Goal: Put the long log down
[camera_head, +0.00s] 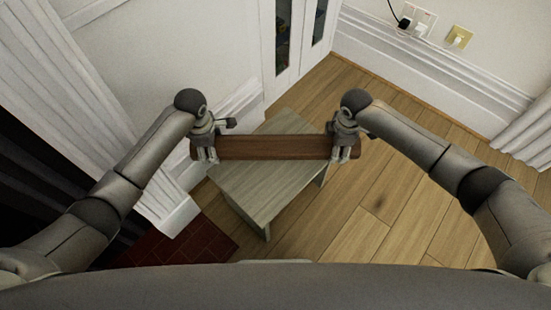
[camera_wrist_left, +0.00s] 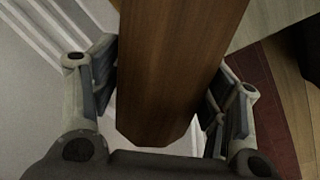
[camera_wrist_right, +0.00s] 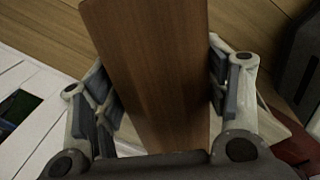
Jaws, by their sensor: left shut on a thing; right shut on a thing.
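The long log (camera_head: 275,147) is a brown wooden bar, held level across both grippers in the head view. My left gripper (camera_head: 206,152) is shut on its left end, and my right gripper (camera_head: 343,150) is shut on its right end. The log lies between the fingers in the left wrist view (camera_wrist_left: 175,65) and in the right wrist view (camera_wrist_right: 155,70). A small greyish wooden table (camera_head: 265,188) stands below the log. The log crosses over its top; I cannot tell the exact height of the gap.
A dark red tiled patch (camera_head: 185,243) lies on the floor left of the table. White panelled wall and moulding (camera_head: 185,200) stand close on the left. A white cabinet (camera_head: 290,45) is behind. Wooden floor (camera_head: 400,205) is free on the right.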

